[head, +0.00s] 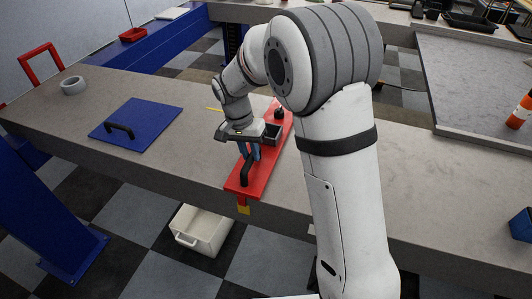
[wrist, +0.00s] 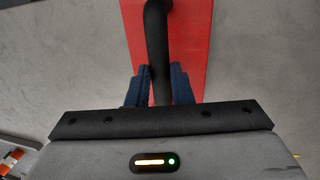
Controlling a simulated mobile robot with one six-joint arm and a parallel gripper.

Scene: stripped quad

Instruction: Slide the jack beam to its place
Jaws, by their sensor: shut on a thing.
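The jack beam (head: 236,184) is a long red bar with a black handle (head: 246,172). It lies on the grey bench, and its near end reaches the front edge, where a yellow mark (head: 243,209) shows. My gripper (head: 250,152) is over the beam with its blue fingers on either side of the handle. In the wrist view the two blue fingers (wrist: 160,88) close on the black handle bar (wrist: 157,45), with the red beam (wrist: 190,40) beneath. A dark box-like part (head: 272,133) is on the beam beyond the gripper. My arm hides part of the surroundings.
A blue plate with a black handle (head: 155,129) lies left on the bench (head: 60,120). A grey ring (head: 73,85) is at far left. A white bin (head: 203,230) stands on the floor below the front edge. Bench space between plate and beam is largely clear.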

